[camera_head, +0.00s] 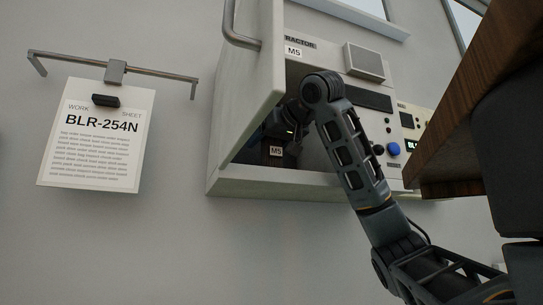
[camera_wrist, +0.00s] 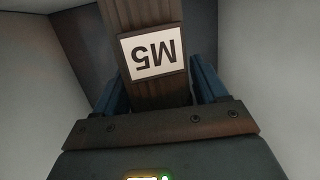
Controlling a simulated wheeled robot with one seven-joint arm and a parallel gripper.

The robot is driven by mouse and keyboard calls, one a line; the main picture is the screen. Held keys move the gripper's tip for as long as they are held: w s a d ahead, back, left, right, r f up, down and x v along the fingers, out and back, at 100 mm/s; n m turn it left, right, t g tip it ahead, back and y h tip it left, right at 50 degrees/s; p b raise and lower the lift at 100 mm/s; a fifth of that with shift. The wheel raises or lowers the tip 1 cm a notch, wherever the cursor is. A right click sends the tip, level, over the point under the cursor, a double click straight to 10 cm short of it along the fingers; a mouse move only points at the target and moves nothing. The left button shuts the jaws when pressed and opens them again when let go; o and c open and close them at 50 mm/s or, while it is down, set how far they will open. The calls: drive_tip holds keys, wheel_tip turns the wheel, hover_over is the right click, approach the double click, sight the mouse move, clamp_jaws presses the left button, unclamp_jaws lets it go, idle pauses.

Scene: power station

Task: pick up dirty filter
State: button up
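A dark brown, ribbed filter (camera_wrist: 147,17) with a white M5 label stands in the wrist view, its label upside down there. In the head view the filter (camera_head: 272,160) sits low inside the open cabinet, its M5 label showing and its upper part hidden by my arm. My gripper (camera_wrist: 157,82) has its two blue fingers on either side of the filter, close to its sides. I cannot tell whether both fingers press on it.
The pale wall cabinet (camera_head: 270,188) has its door (camera_head: 245,75) swung open at the left, beside my arm. A worksheet (camera_head: 95,135) reading BLR-254N hangs left. A wooden edge (camera_head: 480,90) juts in at right.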

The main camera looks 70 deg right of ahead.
drive_tip(key=c, duration=0.8)
drive_tip(key=shift+r+p, duration=0.3)
drive_tip(key=shift+p, duration=0.05)
drive_tip(key=shift+c, duration=0.2)
